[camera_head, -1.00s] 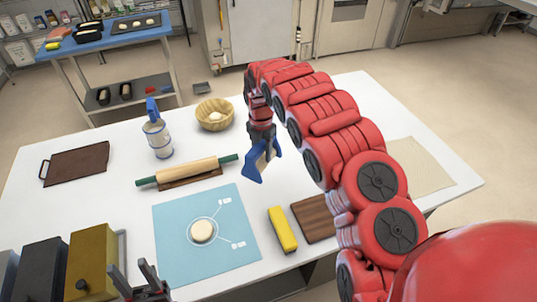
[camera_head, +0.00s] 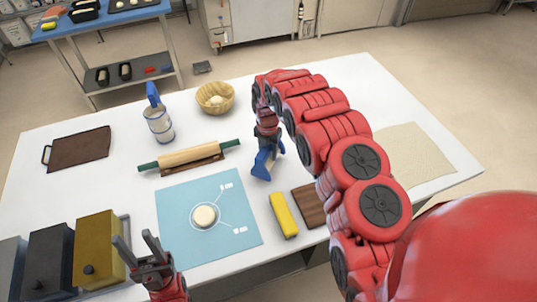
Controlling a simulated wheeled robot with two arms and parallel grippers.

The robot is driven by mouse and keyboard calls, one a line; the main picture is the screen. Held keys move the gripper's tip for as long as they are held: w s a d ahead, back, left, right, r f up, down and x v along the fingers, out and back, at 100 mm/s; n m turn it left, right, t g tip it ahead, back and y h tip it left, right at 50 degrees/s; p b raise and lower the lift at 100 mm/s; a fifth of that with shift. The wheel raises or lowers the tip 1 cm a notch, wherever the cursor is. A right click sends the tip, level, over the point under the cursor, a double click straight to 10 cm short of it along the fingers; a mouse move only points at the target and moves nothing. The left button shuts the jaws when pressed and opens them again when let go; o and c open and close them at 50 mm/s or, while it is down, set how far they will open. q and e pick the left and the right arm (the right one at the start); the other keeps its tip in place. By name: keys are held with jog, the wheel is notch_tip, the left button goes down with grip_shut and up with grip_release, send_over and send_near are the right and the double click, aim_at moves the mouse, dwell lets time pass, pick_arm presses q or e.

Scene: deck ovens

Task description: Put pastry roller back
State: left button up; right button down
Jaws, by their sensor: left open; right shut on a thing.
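The rolling pin (camera_head: 198,154), pale wood with green handles, lies across a dark brown wooden rest (camera_head: 190,167) behind the light blue mat (camera_head: 177,205). My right gripper (camera_head: 268,146) is shut on a blue tool (camera_head: 263,164) to the right of the pin, above or at the table near the mat's back right corner. Whether the tool touches the table I cannot tell. My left gripper (camera_head: 136,241) is open and empty at the bottom left, in front of the mat and beside the yellow box.
A dough ball (camera_head: 205,215) sits on the mat. A yellow block (camera_head: 283,216) and brown board (camera_head: 309,206) lie right of it. Boxes (camera_head: 98,248) stand front left.

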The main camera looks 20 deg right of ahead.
jog(key=shift+s+a+f, duration=0.1)
jog(key=shift+f, duration=0.4)
jog(key=shift+f+p, duration=0.3)
jog(key=shift+f, duration=0.3)
jog(key=shift+c, duration=2.1)
grip_release()
